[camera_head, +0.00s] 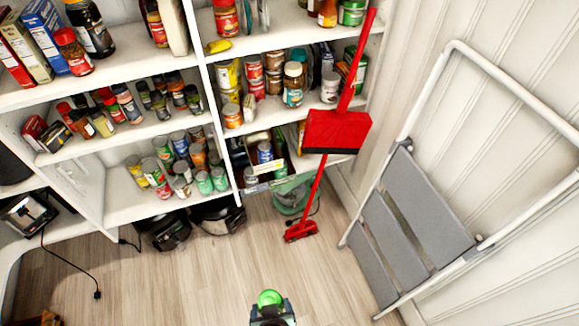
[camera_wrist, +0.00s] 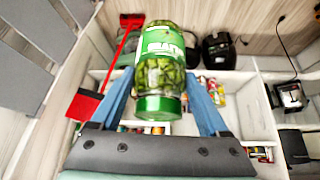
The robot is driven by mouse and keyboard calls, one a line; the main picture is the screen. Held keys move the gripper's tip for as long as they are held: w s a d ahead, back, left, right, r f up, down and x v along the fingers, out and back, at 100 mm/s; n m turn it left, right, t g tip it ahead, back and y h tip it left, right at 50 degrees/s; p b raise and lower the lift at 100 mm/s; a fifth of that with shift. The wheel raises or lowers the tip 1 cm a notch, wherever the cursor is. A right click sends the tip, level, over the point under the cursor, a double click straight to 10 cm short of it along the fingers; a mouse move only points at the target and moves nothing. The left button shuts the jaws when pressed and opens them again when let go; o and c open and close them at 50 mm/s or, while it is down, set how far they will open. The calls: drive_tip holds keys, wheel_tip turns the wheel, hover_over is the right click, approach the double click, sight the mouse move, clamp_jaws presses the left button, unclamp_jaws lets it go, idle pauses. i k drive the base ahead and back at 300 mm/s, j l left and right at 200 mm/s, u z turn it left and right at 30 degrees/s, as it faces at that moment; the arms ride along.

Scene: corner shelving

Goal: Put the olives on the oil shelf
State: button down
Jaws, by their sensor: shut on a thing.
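My gripper (camera_wrist: 160,84) is shut on the olives (camera_wrist: 162,72), a clear jar of green olives with a green label and green lid. Its two blue fingers press on the jar from both sides. In the head view only the green lid (camera_head: 269,297) shows above my gripper (camera_head: 271,314) at the bottom edge, over the floor and away from the shelves. A tall dark bottle (camera_head: 89,28) stands on the upper left shelf (camera_head: 113,76) beside boxes and a red-lidded jar. I cannot tell which shelf is the oil shelf.
The lower left shelves hold several cans (camera_head: 164,150) and spice jars (camera_head: 126,103). The right shelf holds jars (camera_head: 292,84) and cans. A red broom and dustpan (camera_head: 336,131) stand before the right shelves. A folded step ladder (camera_head: 417,218) leans right. The floor (camera_head: 200,270) ahead is mostly clear.

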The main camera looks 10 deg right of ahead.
sight(299, 27)
drive_tip(key=i+z, duration=0.35)
drive_tip(key=i, duration=0.35)
drive_tip(key=i+j+z, duration=0.1)
drive_tip(key=i+z, duration=0.25)
drive_tip(key=i, duration=0.3)
